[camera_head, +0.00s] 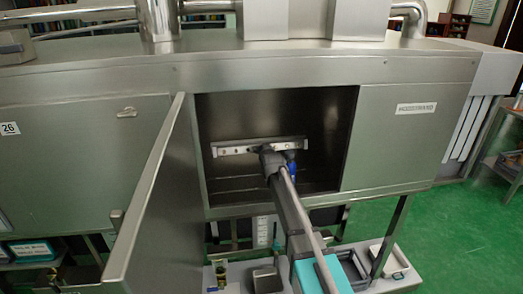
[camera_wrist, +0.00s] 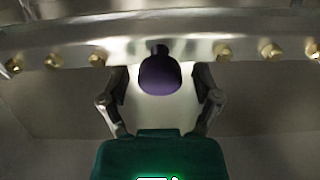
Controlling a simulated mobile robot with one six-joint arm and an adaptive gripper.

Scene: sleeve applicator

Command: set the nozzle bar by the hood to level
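The nozzle bar (camera_head: 232,148) is a pale metal strip inside the open hood (camera_head: 275,100). In the head view its left end sits slightly lower than its right. In the wrist view the bar (camera_wrist: 70,50) crosses the top, with several brass nozzles and a purple knob (camera_wrist: 160,76) at its middle. My gripper (camera_wrist: 161,88) has its fingers apart on either side of the knob, with a visible gap at each side. In the head view my gripper (camera_head: 272,152) is in front of the bar's middle and right part, and its fingertips are hidden.
The open door (camera_head: 150,190) stands out at the left of the opening. The right panel (camera_head: 400,135) and the bottom edge of the opening border my arm's space. Green floor is free at the right.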

